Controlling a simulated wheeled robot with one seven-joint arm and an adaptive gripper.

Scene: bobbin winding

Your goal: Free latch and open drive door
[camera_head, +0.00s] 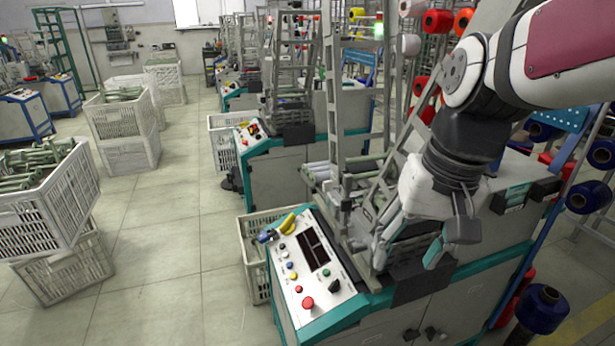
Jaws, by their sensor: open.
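The nearest winding machine has a grey cabinet front (470,305) below its teal edge, and these panels look shut. Two black knobs or latches (421,334) sit low on this front, near the bottom edge of the picture. I cannot tell for certain which panel is the drive door. My gripper (408,252) hangs above the machine top, right of the control panel, with its fingers pointing down. It is open, with nothing seen between the fingers. It is above and apart from the knobs and hides part of the machine's frame.
A sloped control panel (312,262) with buttons, a red stop knob (308,303) and a yellow object (287,223) is left of my gripper. A black box (421,281) juts from the machine's front edge. White crates (40,225) stand left; the tiled aisle (185,240) is clear.

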